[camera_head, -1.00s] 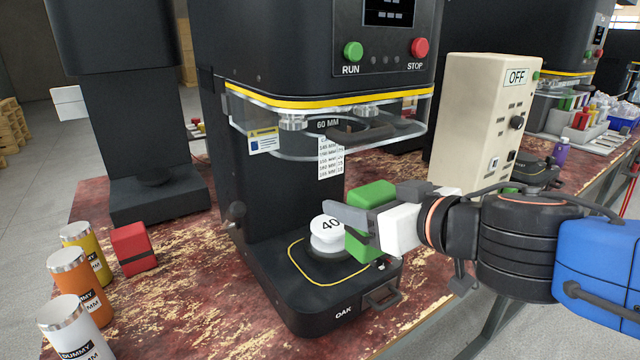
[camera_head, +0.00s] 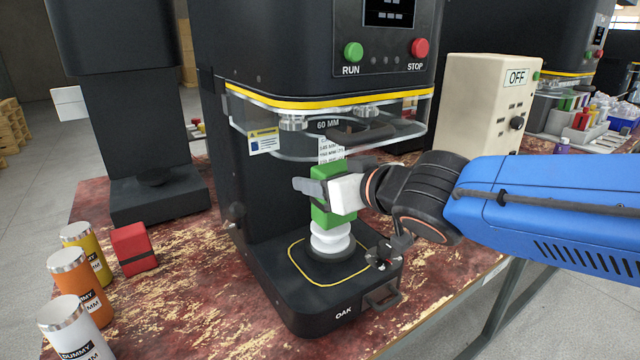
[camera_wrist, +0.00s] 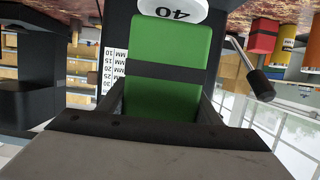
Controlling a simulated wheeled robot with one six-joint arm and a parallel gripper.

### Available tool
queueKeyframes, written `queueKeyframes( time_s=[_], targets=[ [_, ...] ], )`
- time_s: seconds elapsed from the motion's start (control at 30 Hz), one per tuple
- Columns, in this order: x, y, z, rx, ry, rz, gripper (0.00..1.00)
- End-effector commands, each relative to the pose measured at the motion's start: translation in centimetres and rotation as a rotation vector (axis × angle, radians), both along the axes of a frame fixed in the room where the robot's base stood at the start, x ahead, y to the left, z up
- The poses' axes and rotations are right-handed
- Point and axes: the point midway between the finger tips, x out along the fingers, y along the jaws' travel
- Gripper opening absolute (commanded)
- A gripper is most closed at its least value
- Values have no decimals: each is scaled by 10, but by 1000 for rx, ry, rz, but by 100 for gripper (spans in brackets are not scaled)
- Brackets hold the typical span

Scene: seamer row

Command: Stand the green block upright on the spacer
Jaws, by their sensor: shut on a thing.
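The green block (camera_head: 328,196) is upright, and my gripper (camera_head: 322,188) is shut on it around its middle. The white spacer (camera_head: 330,240) stands on the black base of the machine marked OAK, directly below the block. In the head view the block's lower end is at the spacer's top; I cannot tell whether they touch. In the wrist view the green block (camera_wrist: 172,55) fills the middle between the fingers, with a dark band across it. The spacer (camera_wrist: 175,10), marked 40, shows at the block's far end. My fingers hide part of the block.
The clear guard (camera_head: 270,118) of the machine hangs close above the block. A lever knob (camera_head: 237,210) is left of the spacer. A red block (camera_head: 134,248) and yellow, orange and white dummy cans (camera_head: 75,290) stand at the left. A beige OFF box (camera_head: 485,105) is at the right.

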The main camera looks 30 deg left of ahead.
Motion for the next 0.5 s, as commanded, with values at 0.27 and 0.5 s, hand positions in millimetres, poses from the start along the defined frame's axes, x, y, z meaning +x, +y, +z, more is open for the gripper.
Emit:
queueKeyframes(
  time_s=[0.27, 0.5],
  targets=[
    [5, 11, -12, 1, 2, 0, 33],
    [5, 11, -15, 0, 0, 0, 33]
  ],
)
